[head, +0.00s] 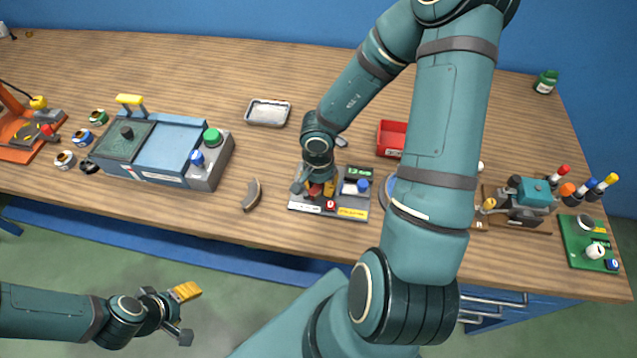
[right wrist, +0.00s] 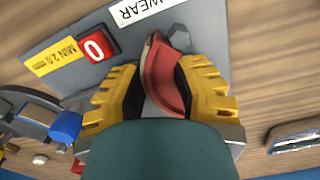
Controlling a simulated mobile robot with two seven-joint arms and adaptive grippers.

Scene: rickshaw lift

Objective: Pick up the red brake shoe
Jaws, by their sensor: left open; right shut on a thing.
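In the head view my right gripper (head: 316,187) is at the left part of this panel (head: 355,207), and the shoe is mostly hidden there. I cannot tell whether the shoe touches the panel. My left gripper (head: 178,310) is open and empty, in front of the bench edge.
A grey-brown curved shoe (head: 252,195) lies left of the panel. A metal tray (head: 268,113), a red bin (head: 391,138) and a blue machine (head: 165,150) stand around. A vise-like device (head: 525,203) and a green board (head: 587,243) are at right. The wooden bench is clear behind the tray.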

